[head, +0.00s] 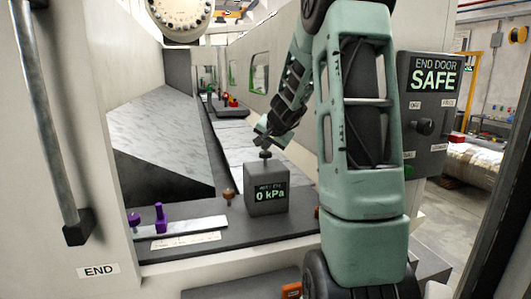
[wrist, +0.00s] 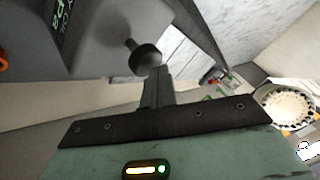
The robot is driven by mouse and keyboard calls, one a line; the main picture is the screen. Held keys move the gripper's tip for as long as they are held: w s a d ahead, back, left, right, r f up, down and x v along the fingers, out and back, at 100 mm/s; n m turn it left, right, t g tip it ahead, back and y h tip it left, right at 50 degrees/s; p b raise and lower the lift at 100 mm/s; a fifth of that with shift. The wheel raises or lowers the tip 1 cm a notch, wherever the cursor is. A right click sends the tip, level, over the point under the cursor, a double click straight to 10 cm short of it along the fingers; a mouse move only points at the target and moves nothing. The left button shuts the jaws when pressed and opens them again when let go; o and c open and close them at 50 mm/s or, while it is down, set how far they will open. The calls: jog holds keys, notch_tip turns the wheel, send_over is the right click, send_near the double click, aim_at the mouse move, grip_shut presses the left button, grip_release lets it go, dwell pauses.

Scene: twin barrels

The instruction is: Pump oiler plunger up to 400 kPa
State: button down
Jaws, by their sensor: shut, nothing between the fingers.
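The oiler is a dark grey box (head: 267,196) on the dark ledge, and its green display reads 0 kPa. Its plunger has a black round knob (head: 266,154) standing up above the box top. In the wrist view the knob (wrist: 146,57) is seen on its thin stem, right by the fingertips. My gripper (head: 268,138) is just above the knob, pointing down. In the wrist view my gripper fingers (wrist: 157,75) are closed together with nothing between them. I cannot tell whether the tips touch the knob.
Purple fittings (head: 160,215) and a light metal strip (head: 180,228) lie left of the oiler. A brown knob (head: 229,196) stands close beside it. A panel (head: 430,112) reading END DOOR SAFE is at the right. A vertical handle (head: 50,130) is at the left.

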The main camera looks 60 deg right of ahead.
aim_at(267, 153)
jog(key=shift+f+b, duration=0.7)
dwell(0.5)
jog(key=shift+r, duration=0.15)
jog(key=shift+r+p, duration=1.25)
jog(key=shift+r, duration=0.25)
notch_tip(267, 153, up, 5)
jog(key=p, duration=0.4)
jog(key=shift+p, duration=0.4)
dwell(1.8)
